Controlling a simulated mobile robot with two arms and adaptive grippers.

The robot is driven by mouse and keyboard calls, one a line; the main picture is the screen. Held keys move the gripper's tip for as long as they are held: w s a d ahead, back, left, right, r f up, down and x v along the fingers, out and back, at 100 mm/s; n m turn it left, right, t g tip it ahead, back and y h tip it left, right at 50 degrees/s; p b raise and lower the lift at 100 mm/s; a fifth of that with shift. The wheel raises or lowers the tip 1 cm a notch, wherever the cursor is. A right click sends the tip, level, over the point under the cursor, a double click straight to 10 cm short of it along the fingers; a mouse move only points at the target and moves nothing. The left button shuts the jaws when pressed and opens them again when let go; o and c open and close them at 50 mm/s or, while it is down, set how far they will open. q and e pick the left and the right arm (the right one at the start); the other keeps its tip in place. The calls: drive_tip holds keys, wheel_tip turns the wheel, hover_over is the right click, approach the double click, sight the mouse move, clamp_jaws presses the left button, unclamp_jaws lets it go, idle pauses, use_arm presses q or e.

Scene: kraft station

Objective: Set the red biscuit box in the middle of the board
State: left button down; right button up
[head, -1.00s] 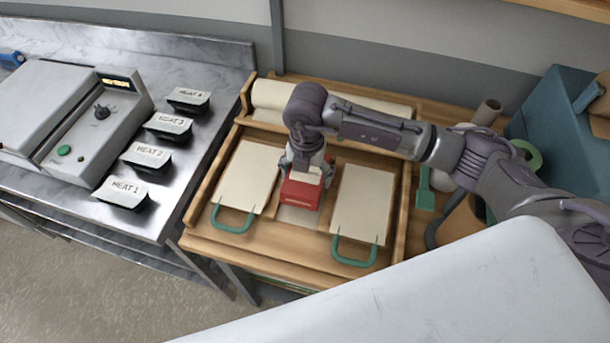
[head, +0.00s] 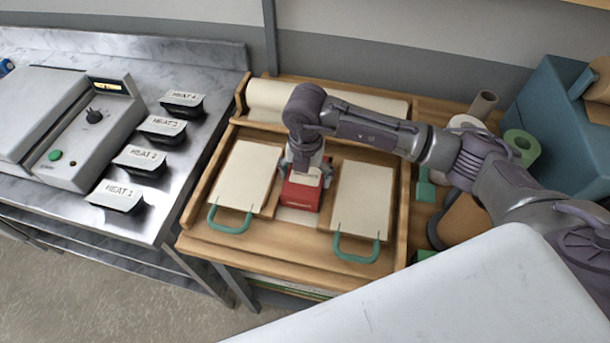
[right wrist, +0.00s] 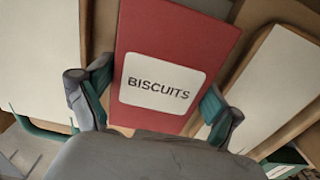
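The red biscuit box (head: 301,195) lies with its white label up, between two cream panels with green handles. It appears to rest on a pale board (head: 298,217), of which only a strip shows at the front. In the right wrist view the box (right wrist: 180,40) fills the middle, its label reading BISCUITS. My right gripper (head: 304,170) is right over the box, one finger along each side. In the right wrist view its fingers (right wrist: 155,105) lie close against both box edges; I cannot tell whether they press on it. My left gripper is not in view.
The left panel (head: 241,177) and right panel (head: 362,202) stand close on either side of the box. A paper roll (head: 265,97) lies behind. A teal case (head: 550,115) is at the right.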

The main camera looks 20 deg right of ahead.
drive_tip(key=shift+r, duration=0.15)
wheel_tip(320, 180, up, 12)
idle(0.7)
drive_tip(key=shift+s, duration=0.1)
